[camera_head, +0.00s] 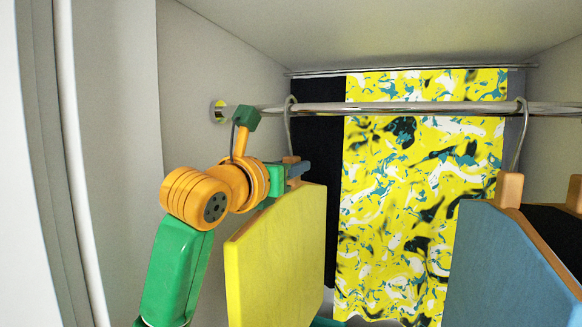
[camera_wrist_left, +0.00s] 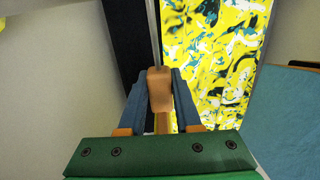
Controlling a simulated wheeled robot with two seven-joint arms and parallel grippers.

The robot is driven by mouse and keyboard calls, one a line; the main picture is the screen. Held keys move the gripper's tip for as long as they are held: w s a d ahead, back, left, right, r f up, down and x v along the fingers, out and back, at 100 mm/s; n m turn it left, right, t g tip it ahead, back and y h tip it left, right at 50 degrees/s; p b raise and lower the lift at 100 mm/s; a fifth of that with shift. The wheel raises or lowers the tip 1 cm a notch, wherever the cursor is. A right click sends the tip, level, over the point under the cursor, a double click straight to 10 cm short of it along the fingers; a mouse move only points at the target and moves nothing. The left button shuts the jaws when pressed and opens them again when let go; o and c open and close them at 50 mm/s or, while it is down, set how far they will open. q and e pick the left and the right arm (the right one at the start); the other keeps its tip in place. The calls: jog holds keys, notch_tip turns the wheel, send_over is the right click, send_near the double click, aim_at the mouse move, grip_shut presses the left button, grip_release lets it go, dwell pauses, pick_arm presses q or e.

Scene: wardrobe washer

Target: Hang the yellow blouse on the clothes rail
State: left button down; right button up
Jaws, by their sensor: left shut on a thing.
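The yellow blouse (camera_head: 275,255) is a flat yellow panel on a wooden hanger (camera_wrist_left: 158,90). It hangs upright in the left middle of the head view. My left gripper (camera_head: 297,167) is shut on the hanger's wooden neck, just above the blouse. In the left wrist view, the blue fingers lie on both sides of that neck. The hanger's metal hook (camera_head: 288,125) reaches up to the clothes rail (camera_head: 400,108), and its curved top appears to be over the rail. Whether the hook bears on the rail, I cannot tell. My right gripper is not in view.
A blue garment (camera_head: 510,265) hangs from the rail at the right, with another dark garment (camera_head: 558,228) behind it. A patterned yellow cloth (camera_head: 400,200) and a dark cloth (camera_head: 318,150) hang at the back. The wardrobe's left wall (camera_head: 195,90) is close to my left arm.

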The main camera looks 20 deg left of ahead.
pick_arm(q)
jog(key=shift+f, duration=0.35)
jog(key=c, duration=0.5)
grip_release()
